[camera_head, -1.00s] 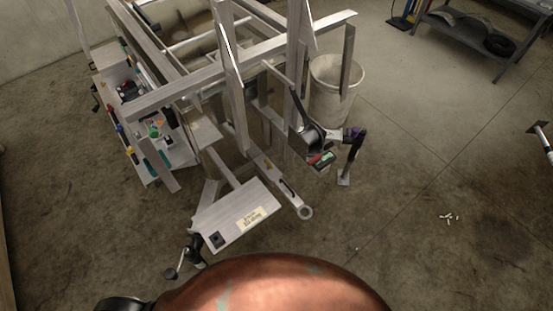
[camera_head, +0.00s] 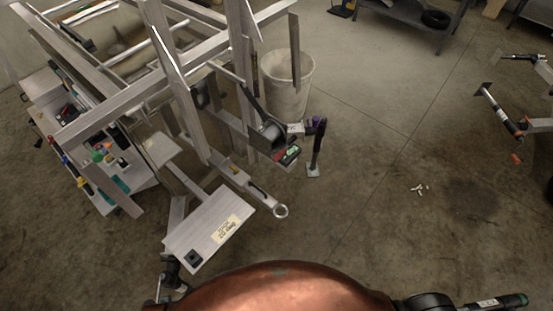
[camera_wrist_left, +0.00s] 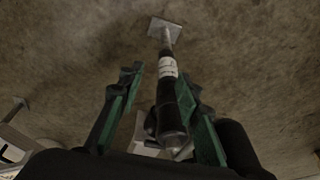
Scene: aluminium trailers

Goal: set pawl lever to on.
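The winch (camera_head: 267,136) is a dark drum on the trailer frame, left of the upright jack (camera_head: 318,145).
A tool tray (camera_head: 100,155) is at left. A white bucket (camera_head: 288,85) stands behind the winch. Floor at right centre is mostly clear.

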